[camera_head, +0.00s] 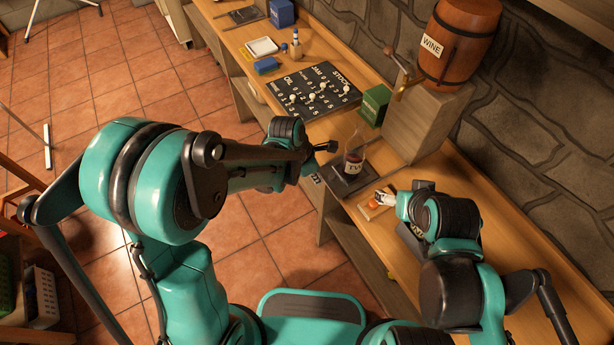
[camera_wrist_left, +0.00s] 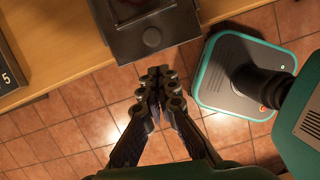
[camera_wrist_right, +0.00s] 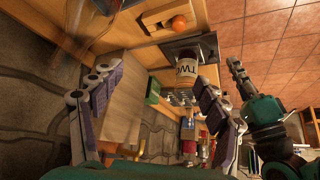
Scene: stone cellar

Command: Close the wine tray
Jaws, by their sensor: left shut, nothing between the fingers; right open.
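The dark wine tray (camera_head: 345,187) is at the front edge of the wooden bench and holds a bottle (camera_head: 354,162) of dark red liquid with a pale label. In the left wrist view the tray (camera_wrist_left: 178,32) juts slightly past the bench edge. My left gripper (camera_head: 332,147) is shut and empty. In its wrist view the fingertips (camera_wrist_left: 160,74) are just in front of the tray's front face; contact is unclear. My right gripper (camera_wrist_right: 155,92) is open and empty over the bench. Its wrist view shows the bottle (camera_wrist_right: 187,72) upright on the tray.
A small wooden box with an orange thing (camera_head: 377,204) sits near my right gripper. A green box (camera_head: 374,104) and a black lettered board (camera_head: 311,92) lie farther along. Tiled floor is open in front.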

